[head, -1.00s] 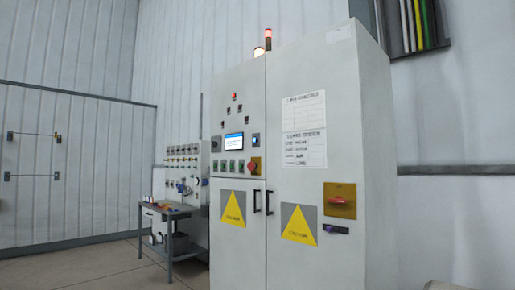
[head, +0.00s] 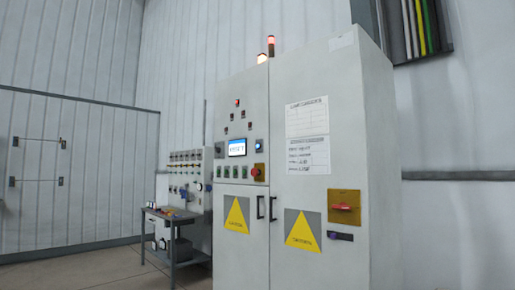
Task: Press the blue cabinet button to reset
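The control cabinet (head: 330,90) is tall and light grey with two doors, standing right of centre. A small blue button (head: 258,145) sits on its left door, just right of a lit screen (head: 237,148). Below the blue button is a red knob (head: 255,172) on a yellow plate, with several green buttons (head: 235,172) to its left. My gripper is not in view.
A grey workbench (head: 172,218) with small items stands left of the cabinet, before a panel with valves or gauges (head: 186,170). A red handle (head: 344,208) on a yellow plate is on the right door. Open floor (head: 90,270) shows at lower left.

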